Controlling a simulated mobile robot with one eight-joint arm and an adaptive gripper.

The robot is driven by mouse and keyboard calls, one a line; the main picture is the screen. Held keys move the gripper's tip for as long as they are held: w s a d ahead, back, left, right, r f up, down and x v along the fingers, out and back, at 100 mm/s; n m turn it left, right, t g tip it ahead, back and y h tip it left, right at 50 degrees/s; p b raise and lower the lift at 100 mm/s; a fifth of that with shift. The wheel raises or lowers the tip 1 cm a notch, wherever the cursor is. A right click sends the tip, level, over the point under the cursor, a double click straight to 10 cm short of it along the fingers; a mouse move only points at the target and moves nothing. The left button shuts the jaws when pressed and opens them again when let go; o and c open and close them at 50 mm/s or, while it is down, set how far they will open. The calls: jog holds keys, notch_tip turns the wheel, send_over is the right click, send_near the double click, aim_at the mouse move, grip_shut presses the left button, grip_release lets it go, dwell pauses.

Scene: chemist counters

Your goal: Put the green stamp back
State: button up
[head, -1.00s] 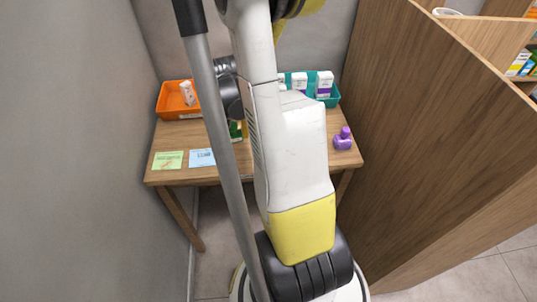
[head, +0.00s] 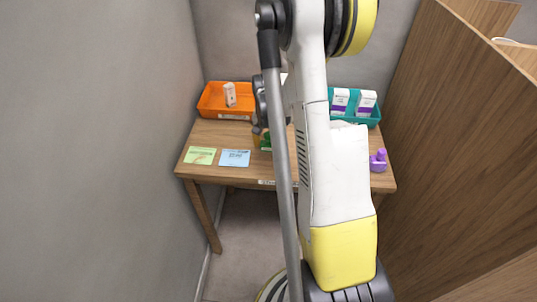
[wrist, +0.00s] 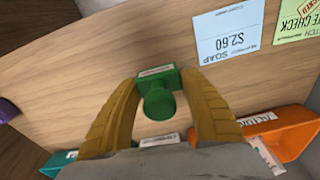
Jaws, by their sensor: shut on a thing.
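The green stamp (wrist: 157,98) shows in the wrist view between the two yellow fingers of my gripper (wrist: 159,82), which is shut on it. Its round knob faces the camera and its block base lies beyond, over the wooden table. In the head view a little of the green stamp (head: 265,143) shows beside my arm, which hides most of my gripper. Whether the stamp touches the tabletop I cannot tell. A purple stamp (head: 378,160) stands at the table's right side.
A green card (head: 200,156) and a blue price card (head: 235,158) lie at the table's front left. An orange tray (head: 213,105) with a small white box stands at the back left. A teal tray (head: 374,121) with boxes is at the back right. A wooden partition (head: 440,140) rises on the right.

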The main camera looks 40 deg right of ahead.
aim_at(268, 156)
jog(key=shift+f+b, duration=0.85)
jog(key=shift+f, duration=1.15)
jog(key=shift+f, duration=0.15)
jog(key=o, duration=0.9)
